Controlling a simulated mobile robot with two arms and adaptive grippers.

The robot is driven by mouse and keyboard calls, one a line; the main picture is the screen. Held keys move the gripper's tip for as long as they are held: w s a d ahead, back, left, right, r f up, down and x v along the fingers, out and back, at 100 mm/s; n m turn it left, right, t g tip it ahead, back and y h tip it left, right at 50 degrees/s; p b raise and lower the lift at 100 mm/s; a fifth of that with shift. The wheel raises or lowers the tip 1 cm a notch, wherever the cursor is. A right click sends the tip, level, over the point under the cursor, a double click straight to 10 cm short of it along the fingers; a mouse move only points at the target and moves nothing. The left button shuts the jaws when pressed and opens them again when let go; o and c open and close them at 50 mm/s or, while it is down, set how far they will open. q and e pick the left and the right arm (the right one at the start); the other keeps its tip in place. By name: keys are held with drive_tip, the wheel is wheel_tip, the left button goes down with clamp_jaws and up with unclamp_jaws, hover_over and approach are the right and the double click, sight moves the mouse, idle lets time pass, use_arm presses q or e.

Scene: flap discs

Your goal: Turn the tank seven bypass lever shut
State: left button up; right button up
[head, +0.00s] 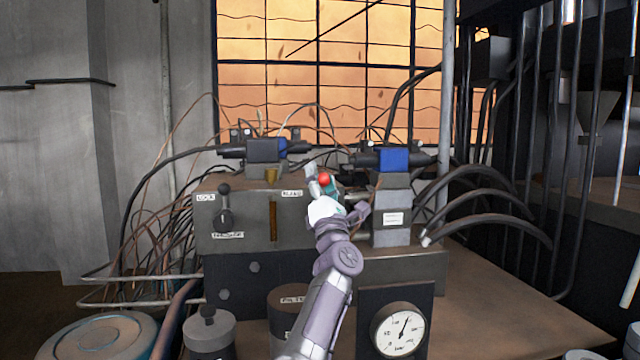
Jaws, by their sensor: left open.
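A lever with a red ball knob (324,179) shows at the right part of the grey valve block (243,245). My left gripper (322,186) is right at this knob, open, with a pale finger on its left side and a teal part on its right. The gripper and wrist hide the lever's shaft and base, and I cannot tell whether the fingers touch it. A black lever (224,205) stands upright on the block's left face, between two small labels. No label that I can read says tank seven. My right gripper is not in view.
Two valves with a dark blue coil (265,150) and a bright blue coil (394,160) sit on top. A pressure gauge (398,329) is at the front. Black hoses (485,222) curve at right; thin wires crowd the left. The brown bench (500,310) is clear at right.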

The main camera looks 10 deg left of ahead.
use_arm(q)
drive_tip(key=r, duration=0.9)
drive_tip(key=shift+s+a+r, duration=0.2)
drive_tip(key=shift+a, duration=0.05)
drive_tip(key=shift+w+f, duration=0.1)
drive_tip(key=shift+w, duration=0.2)
drive_tip(key=shift+s, duration=0.1)
